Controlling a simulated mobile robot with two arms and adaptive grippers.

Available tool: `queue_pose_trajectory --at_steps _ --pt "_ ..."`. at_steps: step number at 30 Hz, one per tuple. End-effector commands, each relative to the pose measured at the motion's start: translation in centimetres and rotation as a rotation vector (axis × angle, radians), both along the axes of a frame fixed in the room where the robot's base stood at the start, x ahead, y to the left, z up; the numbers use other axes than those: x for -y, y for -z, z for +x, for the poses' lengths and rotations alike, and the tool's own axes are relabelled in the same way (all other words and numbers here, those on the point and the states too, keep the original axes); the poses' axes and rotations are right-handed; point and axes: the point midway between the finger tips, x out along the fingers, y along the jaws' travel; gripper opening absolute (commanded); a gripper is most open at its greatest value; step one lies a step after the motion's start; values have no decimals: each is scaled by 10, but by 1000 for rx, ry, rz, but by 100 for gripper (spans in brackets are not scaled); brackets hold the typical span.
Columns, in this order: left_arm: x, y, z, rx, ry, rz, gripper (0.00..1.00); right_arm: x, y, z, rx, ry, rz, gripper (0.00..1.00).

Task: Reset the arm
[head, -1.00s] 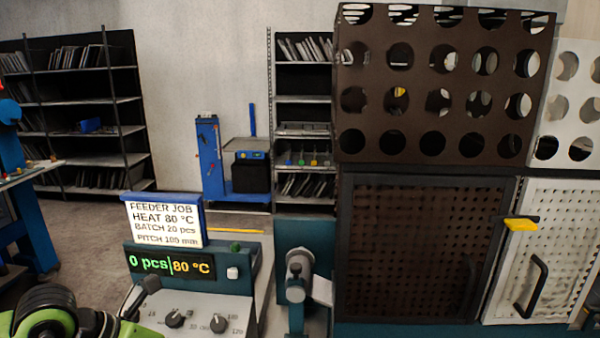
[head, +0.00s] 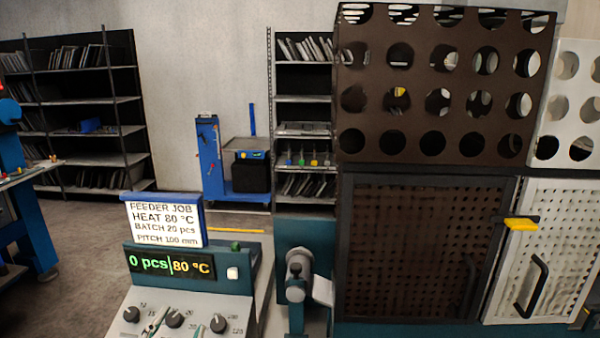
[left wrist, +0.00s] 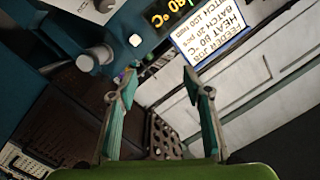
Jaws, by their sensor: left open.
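My left gripper (left wrist: 160,84) is open and empty in the left wrist view, its two teal-padded fingers spread apart. In the head view only small parts of what looks like this gripper (head: 156,324) show at the bottom edge, in front of the feeder panel's knobs. The feeder panel (head: 185,290) has black knobs, a display (head: 172,263) reading "0 pcs|80 °C", and a white button (head: 232,273). A job card (head: 165,222) stands above it, reading heat 80 °C, batch 20 pcs, pitch 100 mm. My right gripper is not in view.
A grey lever mechanism (head: 297,275) stands right of the panel. Further right are a brown perforated door (head: 415,250) and a white one (head: 540,240) with a yellow tag (head: 521,224). Shelves (head: 90,100) and a blue cart (head: 245,198) stand behind, with open floor at left.

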Motion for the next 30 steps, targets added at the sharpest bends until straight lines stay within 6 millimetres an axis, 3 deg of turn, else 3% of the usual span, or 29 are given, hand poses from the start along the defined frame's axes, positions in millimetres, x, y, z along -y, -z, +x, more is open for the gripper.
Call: queue_pose_trajectory --at_steps 1,3,6,9,12,18,26,30 --pt "-9 35 -14 -121 -54 -62 45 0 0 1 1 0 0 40" --pt "-17 83 -38 -291 -118 -135 45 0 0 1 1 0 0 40" --pt "-19 141 -80 -522 -185 -220 45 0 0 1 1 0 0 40" --pt "-13 183 -125 -718 -226 -286 45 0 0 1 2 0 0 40" --pt "-4 213 -167 -886 -250 -338 45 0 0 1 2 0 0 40" --pt "20 248 -248 -1178 -265 -420 45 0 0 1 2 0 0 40" --pt "21 330 -230 -1201 -271 -405 45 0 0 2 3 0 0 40" --pt "22 386 -231 -1224 -274 -398 45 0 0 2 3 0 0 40"
